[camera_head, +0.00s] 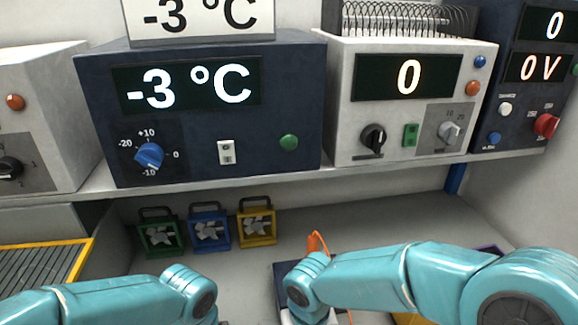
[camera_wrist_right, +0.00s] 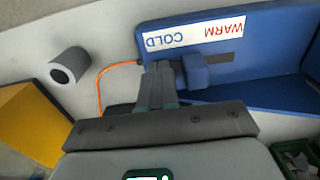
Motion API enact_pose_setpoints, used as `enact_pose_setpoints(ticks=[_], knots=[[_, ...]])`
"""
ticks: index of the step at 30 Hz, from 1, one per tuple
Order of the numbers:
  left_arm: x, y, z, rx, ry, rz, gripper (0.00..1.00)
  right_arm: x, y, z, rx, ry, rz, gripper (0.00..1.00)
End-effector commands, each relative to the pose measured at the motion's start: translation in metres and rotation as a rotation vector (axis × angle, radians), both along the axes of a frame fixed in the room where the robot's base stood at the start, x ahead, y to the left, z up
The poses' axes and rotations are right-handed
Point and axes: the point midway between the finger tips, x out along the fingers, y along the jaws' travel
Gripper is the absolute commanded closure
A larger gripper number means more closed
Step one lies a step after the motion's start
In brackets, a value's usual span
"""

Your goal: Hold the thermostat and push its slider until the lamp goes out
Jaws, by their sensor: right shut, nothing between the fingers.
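The blue thermostat (camera_wrist_right: 270,88) fills the upper right of the right wrist view. Its white label reads COLD at picture left and WARM at picture right, upside down. The blue slider block (camera_wrist_right: 195,72) sits towards the COLD end of the dark slot. My right gripper (camera_wrist_right: 162,72) is shut and empty, its fingertips right beside the slider on its picture-left side; contact is unclear. In the head view my right arm covers most of a dark blue panel (camera_head: 284,274), likely the thermostat. My left forearm shows, but its gripper is out of frame. I cannot identify the lamp.
An orange cable (camera_wrist_right: 100,88) runs beside the thermostat, near a grey cylinder (camera_wrist_right: 69,66). Green, blue and yellow fan boxes (camera_head: 208,228) stand at the back under the shelf (camera_head: 380,171). Instruments on it include a display (camera_head: 190,83) reading -3 °C.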

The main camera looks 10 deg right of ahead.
Motion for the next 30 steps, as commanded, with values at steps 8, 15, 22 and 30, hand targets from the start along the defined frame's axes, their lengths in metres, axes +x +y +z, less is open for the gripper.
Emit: enact_pose_setpoints(ticks=[8,15,22,30], knots=[[0.0,0.0,0.0,0.0,-0.001,0.0,0.67,0.0,-0.01,0.001,0.0,-0.001,-0.001,1.0],[0.0,0.0,0.0,0.0,-0.001,0.0,0.67,0.001,-0.009,0.018,0.0,-0.004,0.0,1.0],[0.0,0.0,0.0,0.0,-0.001,0.0,0.67,0.001,-0.009,0.039,0.0,-0.004,0.0,1.0],[0.0,0.0,0.0,0.0,-0.001,0.0,0.67,0.0,-0.009,0.062,0.0,-0.003,-0.001,1.0]])
